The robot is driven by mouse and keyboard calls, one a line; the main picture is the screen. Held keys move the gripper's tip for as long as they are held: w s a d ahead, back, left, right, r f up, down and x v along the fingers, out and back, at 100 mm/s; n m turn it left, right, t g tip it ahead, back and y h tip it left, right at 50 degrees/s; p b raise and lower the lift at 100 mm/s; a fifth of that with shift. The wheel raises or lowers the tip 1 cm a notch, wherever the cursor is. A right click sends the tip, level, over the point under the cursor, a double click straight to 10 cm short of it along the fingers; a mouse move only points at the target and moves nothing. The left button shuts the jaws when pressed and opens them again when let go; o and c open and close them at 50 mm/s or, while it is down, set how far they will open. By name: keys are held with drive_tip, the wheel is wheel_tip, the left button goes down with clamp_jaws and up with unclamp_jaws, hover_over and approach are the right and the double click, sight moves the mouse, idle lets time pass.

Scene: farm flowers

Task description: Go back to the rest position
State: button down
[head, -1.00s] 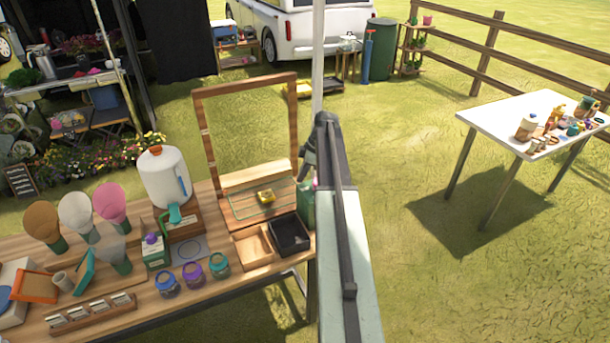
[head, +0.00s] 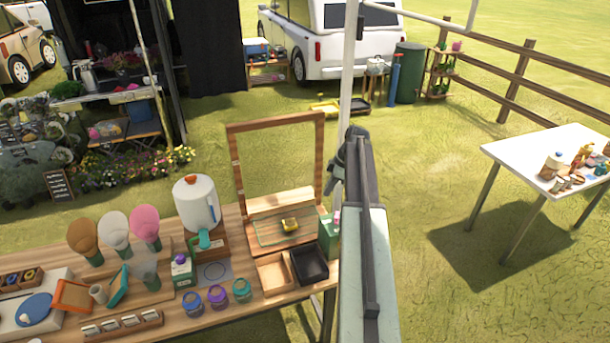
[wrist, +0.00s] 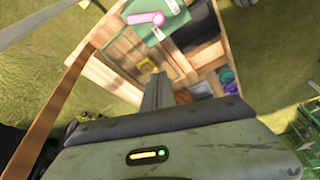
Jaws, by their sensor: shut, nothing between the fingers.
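My gripper shows in the wrist view (wrist: 157,90) as a narrow grey pair of fingers, shut with nothing between them. It is in the air over the right end of the wooden workbench (head: 190,325). In the head view my arm rises from the bottom, right of the bench, and its end is hard to make out. A black bin (head: 310,265) and a light wooden tray (head: 273,273) lie on the bench left of my arm. A green carton (head: 327,238) stands beside my arm, partly hidden.
An upright wooden frame (head: 233,180) stands at the bench's back, with a yellow item (head: 290,225) near its foot. A white dispenser (head: 195,203) and several jars stand further left. A white table (head: 560,150) with items is at right. Grass between is clear.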

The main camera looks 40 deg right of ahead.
drive_tip(key=w+a+f+n+g+b, duration=0.1)
drive_tip(key=w+a+f+n+b, duration=0.2)
drive_tip(key=a, duration=1.1)
drive_tip(key=w+a+f+n+g+b, duration=0.1)
drive_tip(key=w+a+f+b, duration=0.3)
drive_tip(key=a, duration=1)
drive_tip(key=s+a+f+m+b, duration=0.1)
drive_tip(key=s+a+f+b, duration=0.15)
drive_tip(key=a, duration=0.35)
drive_tip(key=s+a+f+b, duration=0.2)
drive_tip(key=s+a+f, duration=0.15)
drive_tip(key=a, duration=0.25)
drive_tip(key=s+a+f+m+h+b, duration=0.1)
drive_tip(key=s+a+m+h, duration=0.2)
drive_tip(key=s+m, duration=0.8)
drive_tip(key=shift+s+a+m+g, duration=0.3)
drive_tip(key=shift+a+m, duration=0.25)
drive_tip(key=shift+m, duration=0.55)
drive_tip(key=shift+f, duration=0.1)
